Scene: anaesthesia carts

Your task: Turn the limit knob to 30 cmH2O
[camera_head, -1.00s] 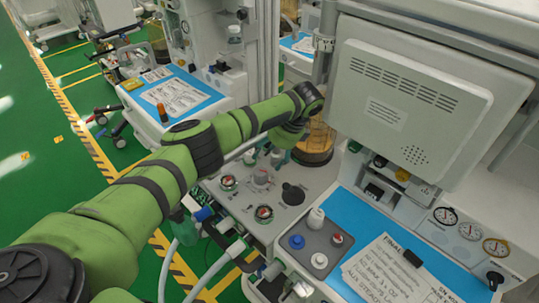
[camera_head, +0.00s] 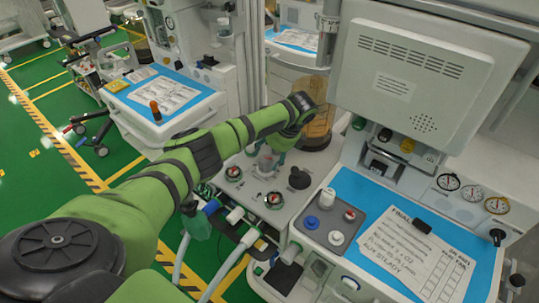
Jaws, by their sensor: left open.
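My left arm is green and reaches across from the left. Its gripper (camera_head: 270,153) points down over the far side of the grey knob panel; it is small and partly hidden by my own wrist. On the panel are two dials with red and white faces, one at the left (camera_head: 234,173) and one at the front (camera_head: 273,200). A black knob (camera_head: 299,179) stands to the right. A grey knob (camera_head: 265,167) is just under the gripper; I cannot tell whether they touch. No scale or label is readable, so I cannot tell which is the limit knob. My right gripper is not in view.
An amber glass canister (camera_head: 315,125) stands close behind my wrist. A large grey monitor (camera_head: 410,75) overhangs on the right. A blue worktop (camera_head: 356,183) holds a small tray with several knobs and printed sheets (camera_head: 415,255). Hoses (camera_head: 228,262) hang in front of the panel.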

